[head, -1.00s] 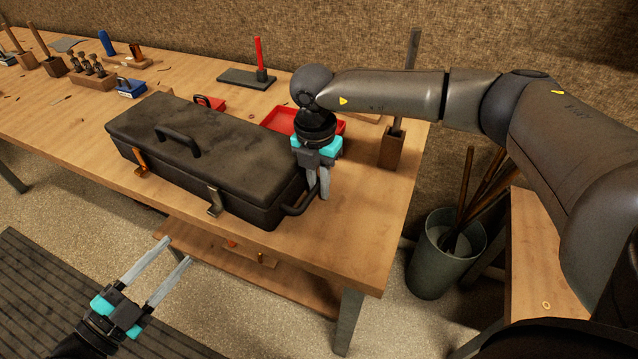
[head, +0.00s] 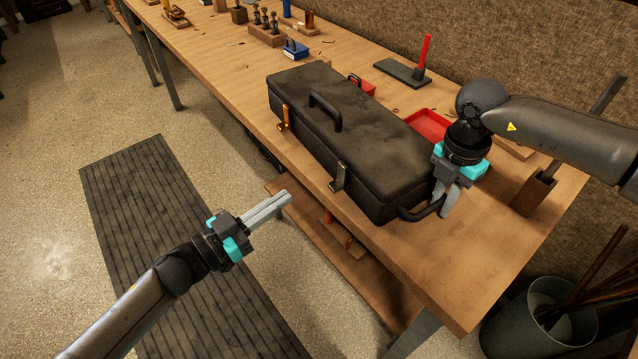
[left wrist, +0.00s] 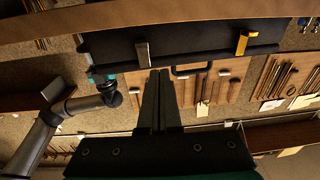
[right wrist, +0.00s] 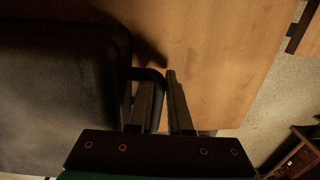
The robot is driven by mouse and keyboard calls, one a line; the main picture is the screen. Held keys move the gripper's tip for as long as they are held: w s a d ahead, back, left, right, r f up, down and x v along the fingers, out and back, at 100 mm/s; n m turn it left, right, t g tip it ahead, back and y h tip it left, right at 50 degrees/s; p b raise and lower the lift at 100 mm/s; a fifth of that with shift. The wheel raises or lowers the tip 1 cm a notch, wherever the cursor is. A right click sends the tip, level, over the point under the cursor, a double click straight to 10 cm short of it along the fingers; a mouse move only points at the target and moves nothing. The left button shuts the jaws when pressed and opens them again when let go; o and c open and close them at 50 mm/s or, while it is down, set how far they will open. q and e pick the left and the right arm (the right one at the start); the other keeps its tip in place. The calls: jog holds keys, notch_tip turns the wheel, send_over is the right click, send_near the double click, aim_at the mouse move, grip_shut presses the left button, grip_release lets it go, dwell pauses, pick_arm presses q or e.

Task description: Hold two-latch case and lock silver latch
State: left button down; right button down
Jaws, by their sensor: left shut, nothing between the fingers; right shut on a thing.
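The long black two-latch case (head: 378,132) lies on the workbench with its lid down. The silver latch (head: 340,177) is on its front, nearer the right end, and seems to stick out from the face. It also shows in the left wrist view (left wrist: 143,52). The brass-coloured latch (head: 284,118) is farther left on the same front. My right gripper (head: 446,212) is shut on the end handle (head: 416,214) of the case, also seen in the right wrist view (right wrist: 152,75). My left gripper (head: 288,198) is shut and empty, in front of the case and apart from the silver latch.
A red tray (head: 428,124) and a dark stand with a red-handled tool (head: 422,60) are behind the case. A wooden block with a tool (head: 536,190) stands right of it. A lower shelf (head: 345,262) juts out under the bench. A bucket (head: 535,320) is at bottom right.

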pick_arm(q)
jog(key=n+y, duration=0.1)
jog(key=n, duration=0.5)
jog(key=f+n+t+y, duration=0.1)
jog(key=n, duration=0.6)
jog(key=a+n+y, duration=0.1)
jog(key=n, duration=0.6)
jog(key=shift+w+f+t, duration=0.2)
jog(key=shift+w+t, duration=0.2)
pick_arm(e)
jog(key=shift+r, duration=0.1)
pick_arm(q)
jog(key=x, duration=0.9)
jog(key=shift+w+d, duration=0.1)
jog(key=shift+w, duration=0.05)
jog(key=shift+s+d+f, duration=0.1)
jog(key=shift+s+d, duration=0.6)
jog(key=shift+d, duration=0.25)
jog(key=shift+s+d, duration=0.45)
jog(key=shift+s, duration=0.2)
